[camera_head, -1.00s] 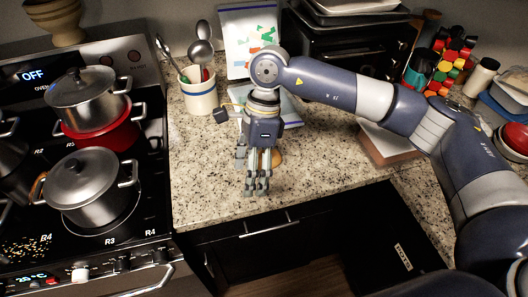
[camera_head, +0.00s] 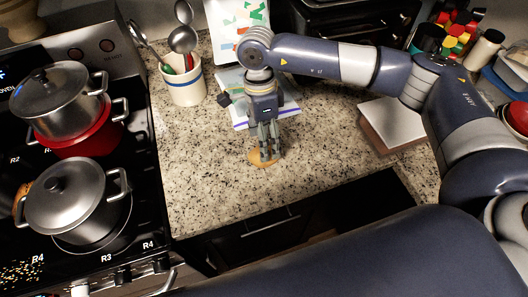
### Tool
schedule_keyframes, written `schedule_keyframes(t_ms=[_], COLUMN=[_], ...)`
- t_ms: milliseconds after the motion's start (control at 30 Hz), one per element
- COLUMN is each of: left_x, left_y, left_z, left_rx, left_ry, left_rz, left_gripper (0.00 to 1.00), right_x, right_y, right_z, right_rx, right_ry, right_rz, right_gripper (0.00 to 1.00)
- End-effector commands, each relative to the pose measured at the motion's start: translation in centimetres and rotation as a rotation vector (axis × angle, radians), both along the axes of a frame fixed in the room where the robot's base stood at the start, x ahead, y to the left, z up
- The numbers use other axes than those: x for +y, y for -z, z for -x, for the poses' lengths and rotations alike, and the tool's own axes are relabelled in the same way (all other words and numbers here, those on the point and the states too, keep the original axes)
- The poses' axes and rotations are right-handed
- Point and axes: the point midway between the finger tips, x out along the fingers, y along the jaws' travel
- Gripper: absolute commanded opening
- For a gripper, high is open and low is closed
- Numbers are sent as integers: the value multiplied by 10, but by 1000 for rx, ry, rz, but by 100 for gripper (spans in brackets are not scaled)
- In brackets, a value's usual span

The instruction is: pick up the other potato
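A tan potato (camera_head: 258,161) lies on the speckled counter, partly hidden by my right gripper's fingers. My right gripper (camera_head: 269,152) points down over it, with its fingertips at the potato. I cannot tell whether the fingers touch it or how far apart they are. My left gripper is not in view.
A lidded pot (camera_head: 75,198) stands on the stove at the left, and another lidded pot (camera_head: 62,97) sits in a red pot (camera_head: 78,143) behind it. A utensil crock (camera_head: 184,88) and a brown box with a pale top (camera_head: 393,126) stand on the counter. The counter's front left is clear.

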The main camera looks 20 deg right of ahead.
Motion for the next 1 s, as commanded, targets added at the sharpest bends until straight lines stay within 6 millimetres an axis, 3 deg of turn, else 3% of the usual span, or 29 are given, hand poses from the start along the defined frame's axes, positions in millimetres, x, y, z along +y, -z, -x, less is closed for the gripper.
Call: schedule_keyframes(t_ms=[133, 367, 667, 900, 1000], left_x=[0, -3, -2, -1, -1], left_y=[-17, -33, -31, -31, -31], left_z=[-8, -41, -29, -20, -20], left_rx=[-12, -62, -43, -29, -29], left_ry=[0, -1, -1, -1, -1], left_rz=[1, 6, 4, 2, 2], left_gripper=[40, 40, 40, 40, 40], right_x=[1, 2, 2, 2, 3], right_y=[12, 42, 49, 48, 48], right_z=[5, 9, 10, 10, 10], right_rx=[5, 3, 0, 0, 0], right_ry=[0, 0, -1, -1, -1], right_rz=[2, 0, 0, 0, 0], right_gripper=[69, 69, 69, 17, 17])
